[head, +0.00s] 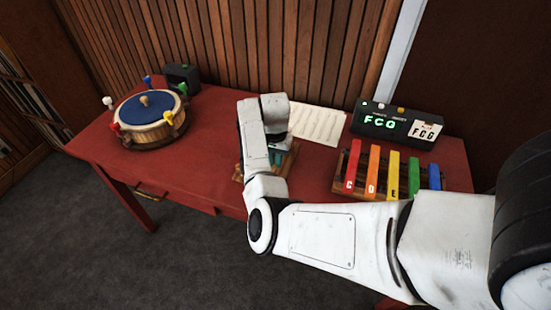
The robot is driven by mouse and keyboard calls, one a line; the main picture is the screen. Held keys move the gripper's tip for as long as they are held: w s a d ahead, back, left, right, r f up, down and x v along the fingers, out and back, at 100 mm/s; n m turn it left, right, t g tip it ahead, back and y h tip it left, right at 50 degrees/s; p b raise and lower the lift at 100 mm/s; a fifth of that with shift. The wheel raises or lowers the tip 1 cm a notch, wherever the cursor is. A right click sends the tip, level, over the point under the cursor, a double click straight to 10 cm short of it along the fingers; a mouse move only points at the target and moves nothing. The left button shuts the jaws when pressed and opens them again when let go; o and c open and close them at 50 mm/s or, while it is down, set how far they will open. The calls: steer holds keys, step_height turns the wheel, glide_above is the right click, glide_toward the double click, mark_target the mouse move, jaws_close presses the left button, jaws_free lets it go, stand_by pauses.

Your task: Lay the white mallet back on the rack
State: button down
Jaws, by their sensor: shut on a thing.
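My gripper (281,143) points down over the middle of the red table, largely hidden behind my own white wrist and forearm. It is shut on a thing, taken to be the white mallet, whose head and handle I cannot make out. A low wooden rack (290,160) shows partly beneath and beside the gripper, with a teal-coloured piece near it. My arm covers much of the rack, and I cannot tell whether the held thing touches it.
The red table (210,165) holds a blue-topped round drum (148,113) with coloured pegs at left and a small dark box (181,77) behind it. A white sheet (318,123), a display reading F C G (395,124) and coloured chime bars (383,172) are at right. Table left of my gripper is clear.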

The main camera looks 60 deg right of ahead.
steer(key=c, duration=1.1)
jaws_free()
steer(key=shift+o, duration=0.2)
step_height(320, 180, up, 11)
steer(key=shift+b, duration=0.45)
steer(key=shift+f, duration=0.1)
steer(key=s+a+f+n, duration=0.4)
steer(key=s+a+n, duration=0.1)
steer(key=a, duration=0.4)
steer(key=s+a+f+n, duration=0.3)
steer(key=s+a+n, duration=0.2)
steer(key=s+a, duration=0.3)
steer(key=s+a+f+n+t, duration=0.1)
steer(key=s+a+f+n, duration=0.3)
steer(key=a, duration=0.6)
steer(key=s+n, duration=0.1)
steer(key=s, duration=0.1)
steer(key=shift+s+a+f, duration=0.3)
steer(key=shift+s, duration=0.05)
